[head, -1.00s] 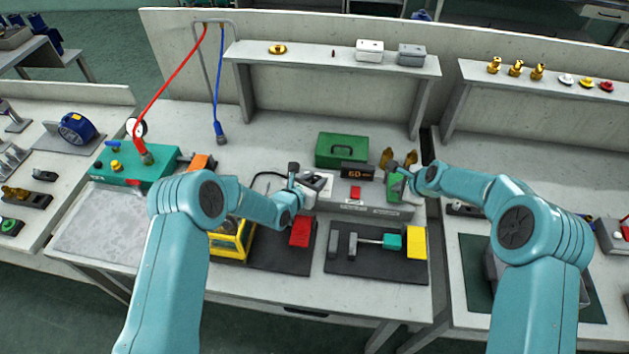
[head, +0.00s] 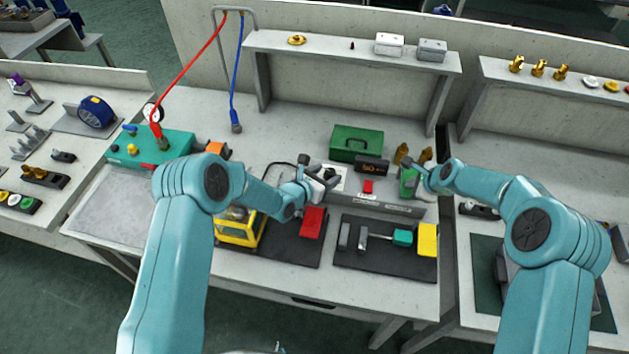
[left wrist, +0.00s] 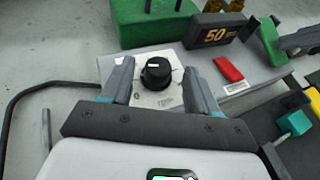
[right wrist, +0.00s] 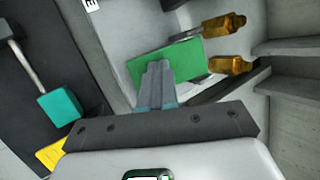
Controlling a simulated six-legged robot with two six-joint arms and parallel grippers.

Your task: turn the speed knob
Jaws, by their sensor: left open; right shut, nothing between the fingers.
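The speed knob (left wrist: 157,72) is black and round with a white pointer line. It sits on a white dial plate (left wrist: 158,97) on the grey console. My left gripper (left wrist: 152,76) is open, with one finger on each side of the knob; whether either finger touches it I cannot tell. In the head view my left gripper (head: 322,177) largely hides the knob. A black display (left wrist: 213,37) behind the plate reads 50. My right gripper (right wrist: 159,72) is shut and empty, in front of or against a green block (right wrist: 188,62) at the console's right end; contact is unclear.
A red switch (left wrist: 228,69) lies right of the dial plate. A green box (head: 357,143) stands behind the console. Brass fittings (right wrist: 222,65) stand near the right gripper. A dark mat (head: 375,263) with a hammer-like tool lies in front. A black cable runs left of the console.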

